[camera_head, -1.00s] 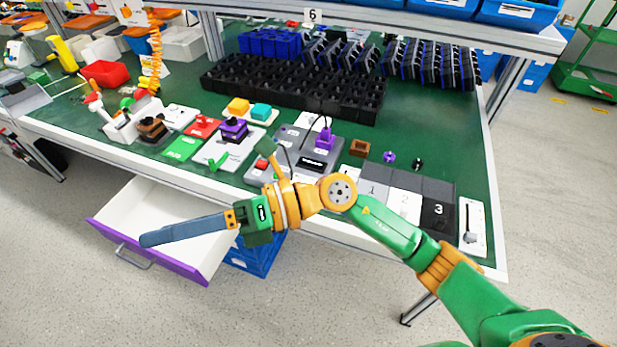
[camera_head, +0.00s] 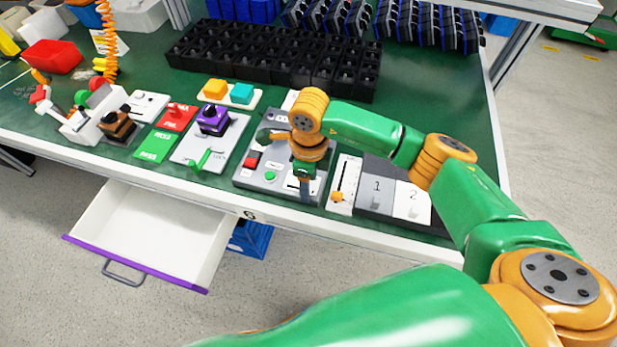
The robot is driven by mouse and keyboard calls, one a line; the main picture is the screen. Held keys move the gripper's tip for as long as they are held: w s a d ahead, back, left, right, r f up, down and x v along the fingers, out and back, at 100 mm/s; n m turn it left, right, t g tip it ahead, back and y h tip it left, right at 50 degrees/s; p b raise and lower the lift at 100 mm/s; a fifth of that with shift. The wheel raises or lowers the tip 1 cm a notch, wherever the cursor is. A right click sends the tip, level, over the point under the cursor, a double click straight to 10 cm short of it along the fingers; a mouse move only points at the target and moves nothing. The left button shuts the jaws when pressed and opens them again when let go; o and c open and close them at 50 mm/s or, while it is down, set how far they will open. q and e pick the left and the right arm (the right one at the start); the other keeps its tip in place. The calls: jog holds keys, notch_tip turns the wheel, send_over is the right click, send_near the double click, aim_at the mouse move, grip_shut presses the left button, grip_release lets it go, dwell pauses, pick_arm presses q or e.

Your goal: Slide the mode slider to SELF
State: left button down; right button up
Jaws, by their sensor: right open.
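My right gripper (camera_head: 306,192) points down over the right part of a grey control panel (camera_head: 252,180) at the table's front edge. Its jaws are open, seen edge-on, with nothing visible between them. The panel carries a red switch, a green button and a pale strip with a dark slot near the fingers. The gripper partly hides this strip. A narrow white slider plate (camera_head: 346,178) with an orange knob (camera_head: 337,196) near its front end stands just right of the gripper. No SELF label is readable, so I cannot tell which slider is the mode slider. My left gripper is out of view.
Numbered grey and white blocks (camera_head: 378,188) stand right of the slider plate. A purple-knobbed plate (camera_head: 207,145) lies to the left. Black bins (camera_head: 270,65) fill the back. An open white drawer (camera_head: 150,225) juts out below the front edge.

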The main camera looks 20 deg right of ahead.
jog(key=shift+w, duration=0.15)
grip_shut()
dwell(1.2)
